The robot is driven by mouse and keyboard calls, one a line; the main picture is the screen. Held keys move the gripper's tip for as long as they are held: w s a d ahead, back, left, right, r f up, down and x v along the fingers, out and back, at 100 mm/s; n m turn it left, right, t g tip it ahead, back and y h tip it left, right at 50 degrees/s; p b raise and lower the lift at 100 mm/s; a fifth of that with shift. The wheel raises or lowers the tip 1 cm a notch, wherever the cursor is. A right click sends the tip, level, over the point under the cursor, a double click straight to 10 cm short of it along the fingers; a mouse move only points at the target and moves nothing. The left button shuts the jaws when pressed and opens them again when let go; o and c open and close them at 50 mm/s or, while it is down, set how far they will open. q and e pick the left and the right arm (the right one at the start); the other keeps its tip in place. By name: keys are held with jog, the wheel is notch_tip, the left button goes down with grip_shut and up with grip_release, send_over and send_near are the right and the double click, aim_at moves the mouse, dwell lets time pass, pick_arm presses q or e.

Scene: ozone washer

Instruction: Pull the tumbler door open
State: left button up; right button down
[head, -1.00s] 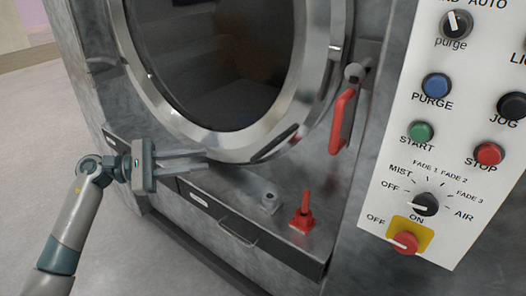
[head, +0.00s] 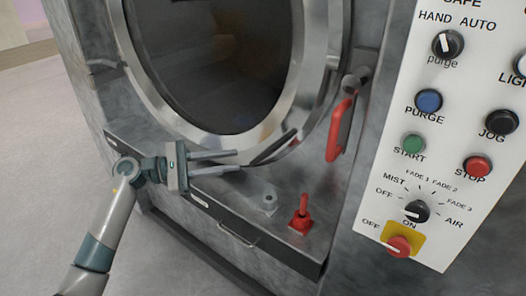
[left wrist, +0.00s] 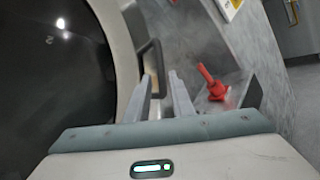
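The round tumbler door (head: 314,75) has a wide metal rim around dark glass and looks closed. Its dark bar handle (head: 276,148) sits on the lower right of the rim. My left gripper (head: 238,160) is open and empty, with its two fingers pointing at the lower end of the handle. In the left wrist view the handle (left wrist: 150,60) stands just past the fingertips (left wrist: 160,78), nearer the left finger. I cannot tell whether they touch. My right gripper is not in view.
A red lever (head: 340,130) hangs to the right of the door. A red valve handle (head: 302,216) and a small grey fitting (head: 268,201) stand on the ledge below. The white control panel (head: 390,180) is at the right. Open floor (head: 50,150) lies at the left.

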aim_at(260, 156)
pick_arm(q)
jog(key=p+x, duration=0.3)
jog(key=x, duration=0.5)
jog(key=shift+d+r, duration=0.15)
jog(key=shift+d, duration=0.05)
jog(key=shift+w+d+p, duration=0.15)
jog(key=shift+d+p, duration=0.3)
jog(key=shift+d, duration=0.25)
grip_shut()
